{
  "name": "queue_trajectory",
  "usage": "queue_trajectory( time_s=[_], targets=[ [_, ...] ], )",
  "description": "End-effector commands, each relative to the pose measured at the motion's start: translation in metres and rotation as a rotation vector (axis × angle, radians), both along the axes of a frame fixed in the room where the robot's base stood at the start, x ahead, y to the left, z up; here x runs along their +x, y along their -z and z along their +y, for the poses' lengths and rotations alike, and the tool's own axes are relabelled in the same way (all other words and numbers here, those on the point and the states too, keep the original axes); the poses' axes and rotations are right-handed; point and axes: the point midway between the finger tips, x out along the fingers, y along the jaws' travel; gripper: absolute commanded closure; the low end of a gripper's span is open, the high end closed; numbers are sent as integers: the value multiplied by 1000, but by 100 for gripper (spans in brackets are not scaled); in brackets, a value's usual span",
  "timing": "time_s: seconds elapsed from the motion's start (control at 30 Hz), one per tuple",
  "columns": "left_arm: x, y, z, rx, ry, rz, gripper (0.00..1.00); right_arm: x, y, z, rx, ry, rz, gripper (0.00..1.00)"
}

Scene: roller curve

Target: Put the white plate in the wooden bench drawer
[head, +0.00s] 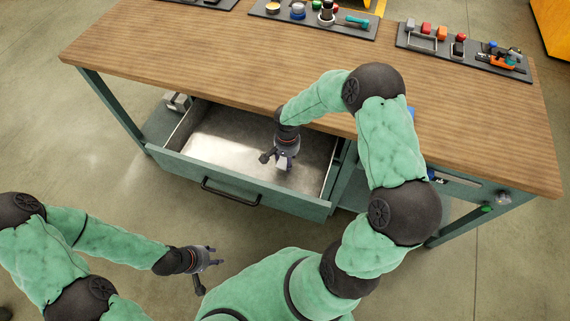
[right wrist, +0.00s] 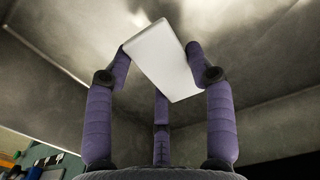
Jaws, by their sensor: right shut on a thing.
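The wooden bench (head: 200,45) has a drawer (head: 222,182) pulled open, with a bare metal inside. My right gripper (head: 278,161) is over the open drawer, inside its outline. It is shut on the white plate (head: 283,162), of which only a small part shows in the head view. In the right wrist view the plate (right wrist: 163,60) is a pale flat rectangle, tilted between the purple fingers (right wrist: 160,72). I cannot tell whether the plate touches the drawer floor. My left gripper (head: 207,268) is open and empty, low in front of the bench, away from the drawer.
Dark tool mats (head: 350,32) with several tools and small parts lie along the back of the bench top. The front of the bench top is clear. The drawer's black handle (head: 230,192) faces me. Bare floor lies left of the bench.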

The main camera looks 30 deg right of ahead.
Motion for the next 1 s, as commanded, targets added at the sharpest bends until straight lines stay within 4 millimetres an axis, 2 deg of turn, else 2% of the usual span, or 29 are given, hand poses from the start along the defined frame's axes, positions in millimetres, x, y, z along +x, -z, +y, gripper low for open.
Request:
queue_trajectory(
  time_s=[0.17, 0.43, 0.83, 0.87, 0.9, 0.93, 1.0],
  targets=[
    [0, 3, 0, 0, 0, 0, 60, 6, 8, 2, 0, 0, 0, 77],
    [0, 19, 0, 0, 0, 0, 60, 9, 40, 2, 0, -1, -1, 77],
    [0, 22, 0, 0, 0, 0, 60, 9, 43, 2, 0, -1, -1, 77],
    [0, 22, 0, 0, 0, 0, 60, 8, 43, 2, 0, -1, -1, 43],
    [0, 21, 0, 0, 0, 0, 60, 8, 43, 2, 0, -1, -1, 31],
    [0, 21, 0, 0, 0, 0, 60, 8, 42, 2, 0, -1, -1, 23],
    [0, 21, 0, 0, 0, 0, 60, 8, 42, 2, 0, -1, -1, 22]
  ],
)
